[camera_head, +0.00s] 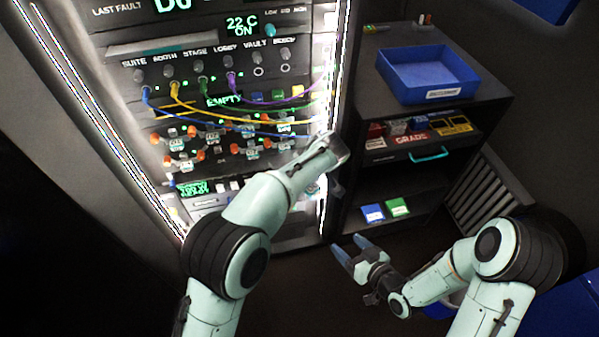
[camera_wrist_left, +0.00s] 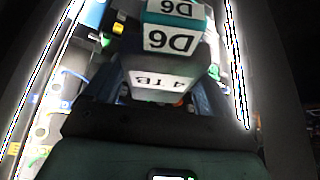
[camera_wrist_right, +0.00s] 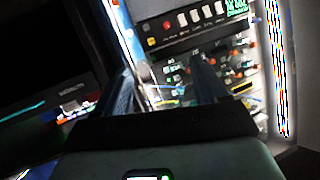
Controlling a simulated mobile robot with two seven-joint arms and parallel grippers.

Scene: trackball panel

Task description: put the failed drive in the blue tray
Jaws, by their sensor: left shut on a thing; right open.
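In the head view my left gripper (camera_head: 335,152) is in front of the rack's right edge, and the drive is hidden there. The blue tray (camera_head: 440,94) stands on top of the dark cabinet at the upper right, and its visible inside is empty. My right gripper (camera_head: 350,248) is open and empty, low in front of the cabinet.
A vented panel (camera_head: 485,195) is at right.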

